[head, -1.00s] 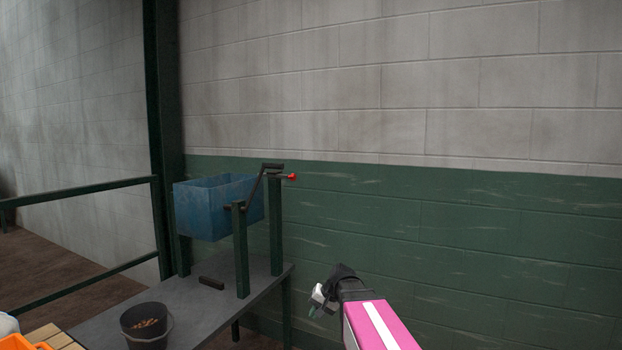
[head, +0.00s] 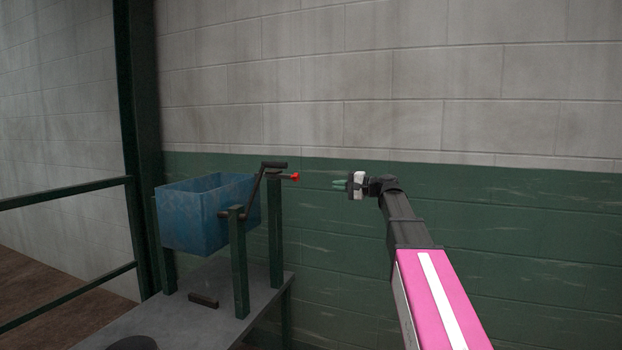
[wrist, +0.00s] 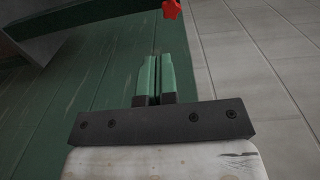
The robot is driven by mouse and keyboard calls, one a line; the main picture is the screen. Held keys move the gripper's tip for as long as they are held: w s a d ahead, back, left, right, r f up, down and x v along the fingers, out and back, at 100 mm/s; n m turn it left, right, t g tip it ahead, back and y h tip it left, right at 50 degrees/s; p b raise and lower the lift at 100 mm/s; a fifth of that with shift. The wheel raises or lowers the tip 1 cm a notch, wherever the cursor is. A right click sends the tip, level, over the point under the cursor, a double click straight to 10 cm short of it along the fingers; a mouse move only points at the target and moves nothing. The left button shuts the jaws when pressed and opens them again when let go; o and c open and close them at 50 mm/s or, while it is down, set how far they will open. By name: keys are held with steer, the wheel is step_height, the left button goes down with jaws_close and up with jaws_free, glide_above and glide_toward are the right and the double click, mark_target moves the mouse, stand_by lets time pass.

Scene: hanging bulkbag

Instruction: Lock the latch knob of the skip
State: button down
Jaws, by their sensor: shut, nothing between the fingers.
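The skip (head: 205,215) is a blue open-topped bin hung between dark green posts, at the left of the head view. A black crank handle (head: 263,185) is at its right side. The red latch knob (head: 294,176) sticks out to the right near the top of the rear right post; it also shows at the top of the wrist view (wrist: 172,9). My gripper (head: 338,184) is right of the knob at about its height in the head view, apart from it. Its green fingers (wrist: 154,80) are shut with nothing between them. The latch's inner parts cannot be made out.
The skip's posts stand on a grey table (head: 225,310) with a small dark block (head: 203,300) on it. A dark bucket (head: 132,343) shows at the lower edge. A green railing (head: 65,195) is at left. A block wall (head: 480,215) stands behind.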

mark_target(298, 177)
steer(key=shift+w+d+r, duration=0.25)
steer(key=shift+r, duration=0.4)
steer(key=shift+a, duration=0.1)
steer(key=x, duration=1.4)
steer(key=shift+r, duration=0.2)
steer(key=shift+x, duration=2.45)
steer(key=shift+w+r, duration=0.15)
